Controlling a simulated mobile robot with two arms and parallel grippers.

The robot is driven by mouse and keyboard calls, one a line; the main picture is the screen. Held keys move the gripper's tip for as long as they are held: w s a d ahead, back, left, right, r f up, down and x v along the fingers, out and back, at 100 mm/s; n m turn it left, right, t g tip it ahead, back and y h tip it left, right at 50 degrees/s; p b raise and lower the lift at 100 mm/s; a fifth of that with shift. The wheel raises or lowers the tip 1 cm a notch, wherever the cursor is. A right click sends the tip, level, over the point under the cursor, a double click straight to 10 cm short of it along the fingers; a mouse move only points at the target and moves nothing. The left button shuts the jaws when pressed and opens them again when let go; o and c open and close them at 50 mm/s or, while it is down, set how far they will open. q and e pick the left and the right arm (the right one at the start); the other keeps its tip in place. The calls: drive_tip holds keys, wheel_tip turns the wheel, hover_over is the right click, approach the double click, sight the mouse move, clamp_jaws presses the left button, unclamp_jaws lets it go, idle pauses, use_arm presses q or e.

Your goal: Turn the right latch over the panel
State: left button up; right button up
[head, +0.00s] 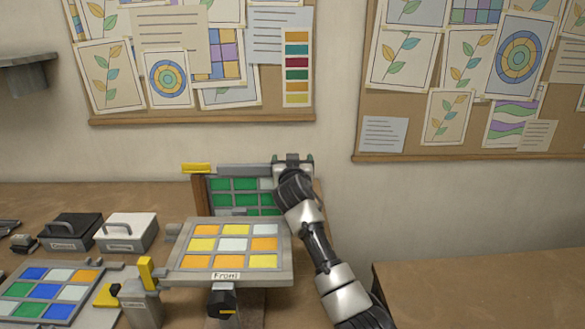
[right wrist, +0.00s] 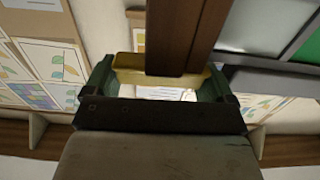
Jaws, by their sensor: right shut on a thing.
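The panel with green and pale panes (head: 235,190) stands upright at the back of the bench, in a rack with a brown wooden post (head: 199,194). A yellow left latch (head: 196,168) lies across the top left of the rack. My right gripper (head: 292,160) is at the rack's top right corner and hides the right latch in the head view. In the right wrist view, my right gripper (right wrist: 160,78) is shut on the yellow right latch (right wrist: 128,68), with a finger at each end. The latch sits at the end of a brown post (right wrist: 186,35). My left gripper is not in view.
A tilted panel labelled "Front" (head: 228,274), with orange, yellow and pale panes, stands before the rack. A blue, green and orange panel (head: 45,290) lies left. Black (head: 70,232) and white (head: 126,232) handled boxes stand behind it. A wall with pinned boards rises behind.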

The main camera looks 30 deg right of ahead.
drive_tip(key=o, duration=0.7)
drive_tip(key=shift+s+a, duration=0.25)
drive_tip(key=shift+s, duration=0.05)
drive_tip(key=shift+p+v, duration=1.55)
drive_tip(key=shift+v, duration=3.5)
drive_tip(key=shift+r, duration=0.15)
